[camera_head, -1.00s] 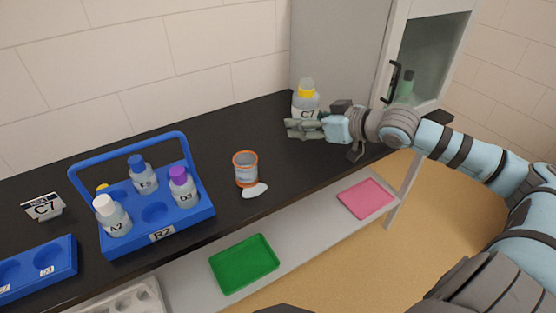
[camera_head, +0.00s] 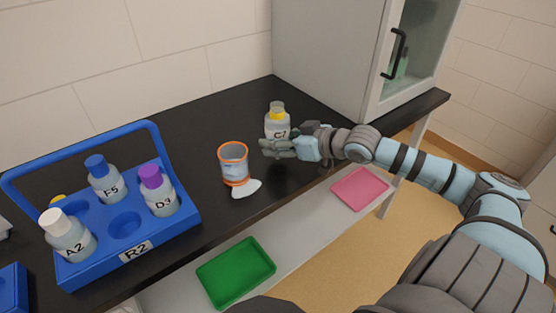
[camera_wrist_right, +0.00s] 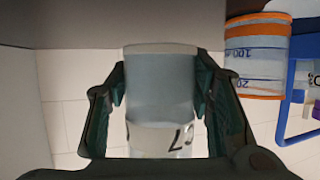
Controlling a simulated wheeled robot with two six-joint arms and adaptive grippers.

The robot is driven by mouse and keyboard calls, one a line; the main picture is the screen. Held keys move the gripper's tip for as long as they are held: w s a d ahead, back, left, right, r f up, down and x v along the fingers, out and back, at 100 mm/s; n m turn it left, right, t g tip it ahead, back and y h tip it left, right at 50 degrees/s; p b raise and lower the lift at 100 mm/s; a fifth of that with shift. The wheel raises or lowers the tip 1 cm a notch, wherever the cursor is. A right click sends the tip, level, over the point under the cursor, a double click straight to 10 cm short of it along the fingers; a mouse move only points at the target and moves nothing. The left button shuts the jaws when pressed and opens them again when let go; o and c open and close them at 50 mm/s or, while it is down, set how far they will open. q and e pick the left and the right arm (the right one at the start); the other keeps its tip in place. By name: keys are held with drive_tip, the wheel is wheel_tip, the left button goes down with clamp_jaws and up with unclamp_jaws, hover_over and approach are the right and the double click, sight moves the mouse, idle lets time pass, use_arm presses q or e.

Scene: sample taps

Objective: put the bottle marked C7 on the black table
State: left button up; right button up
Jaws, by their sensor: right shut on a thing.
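The bottle marked C7 (camera_head: 278,125), clear grey with a yellow cap, is upright at the right part of the black table (camera_head: 205,125) in the head view. My right gripper (camera_head: 277,148) is shut on its lower part, and the bottle (camera_wrist_right: 160,88) shows between both fingers in the right wrist view. The gripper hides its base in the head view, so I cannot tell whether it touches the table. My left gripper is not in view.
An orange-rimmed beaker (camera_head: 233,165) stands left of the gripper, beside a white patch (camera_head: 246,188). A blue rack marked R2 (camera_head: 185,218) holds several bottles at left. A grey cabinet (camera_head: 325,60) stands behind right. Green (camera_head: 236,272) and pink (camera_head: 360,188) trays lie below.

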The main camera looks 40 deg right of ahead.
wheel_tip(320, 180, down, 3)
drive_tip(key=shift+s+f+b, duration=0.1)
drive_tip(key=shift+f+b, duration=0.1)
drive_tip(key=shift+b, duration=0.35)
drive_tip(key=shift+a+f, duration=0.1)
drive_tip(key=shift+f, duration=0.05)
drive_tip(key=o, duration=1.4)
drive_tip(key=shift+s+r, duration=0.1)
drive_tip(key=shift+r, duration=0.15)
drive_tip(key=p+v, duration=0.3)
drive_tip(key=p, duration=0.2)
drive_tip(key=p+v, duration=0.4)
drive_tip(key=p, duration=0.2)
drive_tip(key=p+v, duration=0.4)
drive_tip(key=p, duration=0.2)
drive_tip(key=shift+r, duration=0.35)
drive_tip(key=shift+s+p, duration=0.35)
drive_tip(key=shift+p, duration=0.1)
drive_tip(key=shift+f, duration=0.2)
